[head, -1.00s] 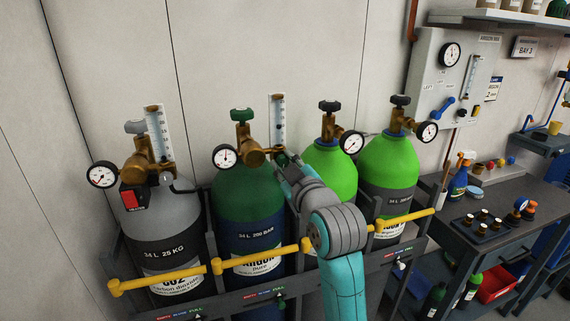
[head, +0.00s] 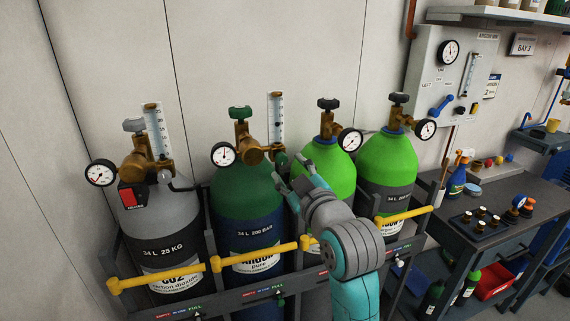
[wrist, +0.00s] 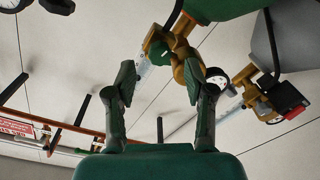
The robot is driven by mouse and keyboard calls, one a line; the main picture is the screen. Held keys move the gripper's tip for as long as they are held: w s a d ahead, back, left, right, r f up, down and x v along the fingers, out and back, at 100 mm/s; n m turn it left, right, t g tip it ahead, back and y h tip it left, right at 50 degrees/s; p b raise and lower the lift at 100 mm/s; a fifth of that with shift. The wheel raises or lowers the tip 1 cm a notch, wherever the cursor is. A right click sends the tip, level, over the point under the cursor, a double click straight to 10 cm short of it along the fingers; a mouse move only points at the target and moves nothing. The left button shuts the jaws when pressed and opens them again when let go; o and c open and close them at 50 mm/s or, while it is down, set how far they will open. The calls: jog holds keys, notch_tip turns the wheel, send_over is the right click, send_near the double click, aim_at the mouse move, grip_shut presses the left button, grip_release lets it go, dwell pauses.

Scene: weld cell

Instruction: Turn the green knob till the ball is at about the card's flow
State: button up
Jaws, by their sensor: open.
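The green knob (head: 282,159) is at the foot of the clear flow tube (head: 277,120) on the dark green argon cylinder (head: 245,190). In the wrist view a green knob (wrist: 160,46) shows on the brass fitting, beyond my fingers. My gripper (head: 291,172) is open and empty, just below and right of the knob in the head view, apart from it. In the wrist view my gripper (wrist: 161,85) has its two fingers spread wide.
A green handwheel (head: 240,112) and a round gauge (head: 223,154) sit beside the flow tube. A grey CO2 cylinder (head: 165,220) stands left, light green cylinders (head: 386,160) right. Yellow bars (head: 262,257) cross in front. A cluttered bench (head: 490,205) is at right.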

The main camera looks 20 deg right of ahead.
jog(key=s, duration=0.7)
jog(key=shift+s+d, duration=0.2)
jog(key=shift+s, duration=0.05)
jog(key=s+f+m+g, duration=0.1)
jog(key=s+f, duration=0.4)
jog(key=f, duration=0.3)
jog(key=s+f+m+h, duration=0.15)
jog(key=s+f, duration=0.25)
jog(key=f, duration=0.5)
jog(key=s+f+m+g+y, duration=0.1)
jog(key=s+f+m, duration=0.1)
jog(key=s+f, duration=0.45)
jog(key=s+f+m, duration=0.1)
jog(key=s+f, duration=0.2)
jog(key=s, duration=0.5)
jog(key=s+f+g, duration=0.1)
jog(key=s+f, duration=0.2)
jog(key=s, duration=0.6)
jog(key=s+f+m, duration=0.1)
jog(key=s+f, duration=0.2)
jog(key=s, duration=0.6)
jog(key=shift+a+m, duration=0.35)
jog(key=shift+w+h, duration=0.1)
jog(key=shift+h, duration=0.15)
